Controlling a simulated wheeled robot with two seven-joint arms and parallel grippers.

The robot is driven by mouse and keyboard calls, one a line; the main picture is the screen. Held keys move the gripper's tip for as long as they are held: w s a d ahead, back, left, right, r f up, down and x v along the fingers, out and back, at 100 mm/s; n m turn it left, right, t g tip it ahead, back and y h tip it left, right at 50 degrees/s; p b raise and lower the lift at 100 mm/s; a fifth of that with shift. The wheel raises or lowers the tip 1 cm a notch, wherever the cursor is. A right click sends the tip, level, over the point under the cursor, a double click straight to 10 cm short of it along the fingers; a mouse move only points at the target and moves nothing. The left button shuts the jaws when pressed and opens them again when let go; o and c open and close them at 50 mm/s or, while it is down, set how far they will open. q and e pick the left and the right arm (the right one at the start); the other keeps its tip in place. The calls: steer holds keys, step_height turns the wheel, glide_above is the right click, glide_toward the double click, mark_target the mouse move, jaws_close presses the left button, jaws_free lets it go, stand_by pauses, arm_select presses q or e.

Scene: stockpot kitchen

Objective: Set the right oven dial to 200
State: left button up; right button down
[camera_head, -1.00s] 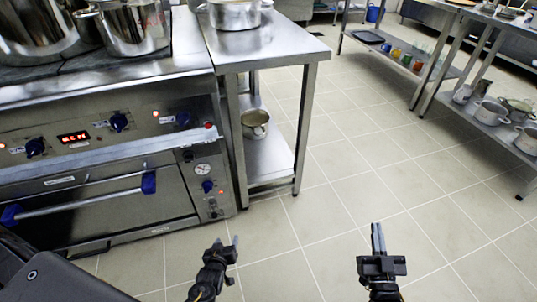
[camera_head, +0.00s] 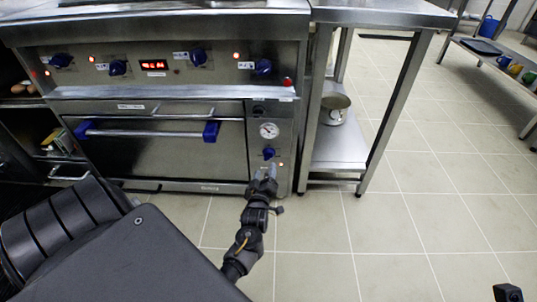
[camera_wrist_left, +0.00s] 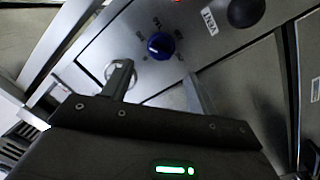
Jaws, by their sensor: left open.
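A blue oven dial (camera_head: 269,153) sits on the panel right of the oven door, below a round gauge. The left wrist view shows this dial (camera_wrist_left: 160,45) with printed marks around it, too small and tilted to read surely. My left gripper (camera_head: 265,172) is just below and in front of the dial in the head view. Its two fingers (camera_wrist_left: 156,82) are apart and empty, with the dial beyond the gap between their tips, not between the fingers. Only a dark piece of my right gripper (camera_head: 508,293) shows at the bottom right corner; its fingers cannot be made out.
The round gauge (camera_head: 269,130) is above the dial. The oven door has a long handle (camera_head: 150,133) with blue ends. Several blue knobs and a red display (camera_head: 154,65) line the upper panel. A steel table (camera_head: 385,14) with a pot (camera_head: 334,108) on its shelf stands right. The floor is clear.

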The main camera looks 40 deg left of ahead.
mark_target(268, 159)
arm_select(q)
steer(key=b+x, duration=0.2)
steer(key=x, duration=0.5)
steer(key=shift+w+a+f, duration=0.1)
steer(key=shift+w+a, duration=0.1)
steer(key=shift+w, duration=0.15)
steer(key=shift+d, duration=0.1)
steer(key=c, duration=1)
